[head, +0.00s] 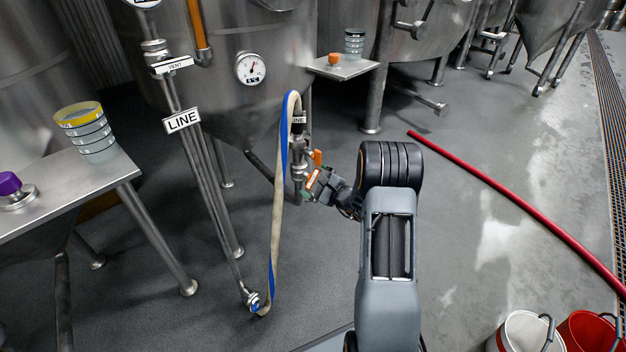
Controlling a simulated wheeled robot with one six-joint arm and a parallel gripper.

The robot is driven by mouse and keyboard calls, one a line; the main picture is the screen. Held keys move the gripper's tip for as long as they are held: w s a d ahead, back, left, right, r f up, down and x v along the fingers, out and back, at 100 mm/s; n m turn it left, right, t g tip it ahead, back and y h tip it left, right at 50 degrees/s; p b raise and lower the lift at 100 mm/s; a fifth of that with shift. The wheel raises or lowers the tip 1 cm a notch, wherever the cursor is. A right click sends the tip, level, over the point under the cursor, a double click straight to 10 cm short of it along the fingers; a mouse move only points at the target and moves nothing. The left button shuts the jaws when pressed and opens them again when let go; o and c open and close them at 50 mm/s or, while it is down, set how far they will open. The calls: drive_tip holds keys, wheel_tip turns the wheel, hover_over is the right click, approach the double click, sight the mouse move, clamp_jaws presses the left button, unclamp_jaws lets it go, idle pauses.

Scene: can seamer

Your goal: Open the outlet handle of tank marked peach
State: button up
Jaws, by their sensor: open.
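A steel tank (222,65) with a round dial gauge stands at the back, left of my arm. Its outlet valve (299,165) hangs at the lower right of the tank, under a small sign that seems to read LINE. A small orange handle (317,158) sticks out on the right side of this valve. My gripper (316,184) is open, just below and beside the handle, close to the valve. I cannot tell whether it touches anything. No peach mark is legible in this view.
A blue and cream hose (275,215) loops from the outlet down to a floor-level pipe end. A steel table (70,190) stands left. A red hose (520,195) crosses the floor at right. A white bucket (522,335) and red bucket (590,335) stand at lower right.

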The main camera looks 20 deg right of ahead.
drive_tip(key=p+v, duration=0.2)
drive_tip(key=v, duration=1.1)
drive_tip(key=shift+s+p, duration=0.2)
drive_tip(key=shift+p, duration=0.2)
drive_tip(key=shift+r, duration=0.1)
